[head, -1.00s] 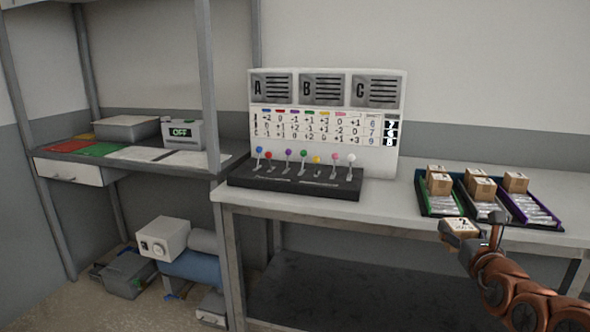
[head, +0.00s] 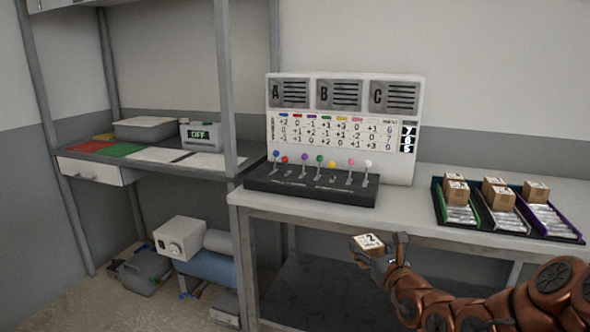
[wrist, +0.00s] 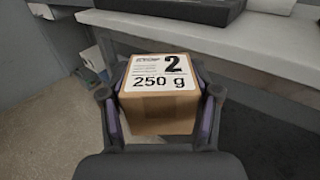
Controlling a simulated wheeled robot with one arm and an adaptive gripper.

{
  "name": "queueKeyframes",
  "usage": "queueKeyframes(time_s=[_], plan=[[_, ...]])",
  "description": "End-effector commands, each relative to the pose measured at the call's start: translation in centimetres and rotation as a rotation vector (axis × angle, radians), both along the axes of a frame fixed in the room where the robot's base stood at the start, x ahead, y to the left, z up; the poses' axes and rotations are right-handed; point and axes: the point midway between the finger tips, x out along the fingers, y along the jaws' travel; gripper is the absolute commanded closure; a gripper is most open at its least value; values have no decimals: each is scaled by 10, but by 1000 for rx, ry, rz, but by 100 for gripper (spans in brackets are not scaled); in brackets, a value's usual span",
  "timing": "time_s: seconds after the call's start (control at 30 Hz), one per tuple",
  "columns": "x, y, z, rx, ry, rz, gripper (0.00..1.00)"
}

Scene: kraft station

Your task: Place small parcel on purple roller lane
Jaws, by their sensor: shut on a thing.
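A small cardboard parcel (wrist: 158,110) is between my gripper's fingers (wrist: 160,112), and its label reads 2 and 250 g in the wrist view. In the head view my gripper (head: 383,258) is shut on the parcel (head: 369,242), in front of and below the table's front edge. The purple roller lane (head: 552,219) is the rightmost of three lanes on the table, with silver rollers and one parcel (head: 536,191) at its back. It is to the right of and apart from my gripper.
The green lane (head: 455,214) and the middle dark lane (head: 507,222) hold parcels at their backs. A lever box (head: 310,186) and a board marked A, B, C (head: 345,125) stand on the table (head: 405,200). A scale-like box reading OFF (head: 200,134) is on the left shelf.

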Motion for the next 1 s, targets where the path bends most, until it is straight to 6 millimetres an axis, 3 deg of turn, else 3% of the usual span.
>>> queueKeyframes(time_s=[0.03,0.7,1.0], plan=[[0,0,14,0,-1,0,84],[0,0,131,0,0,-1,84],[0,0,164,0,0,0,84]])
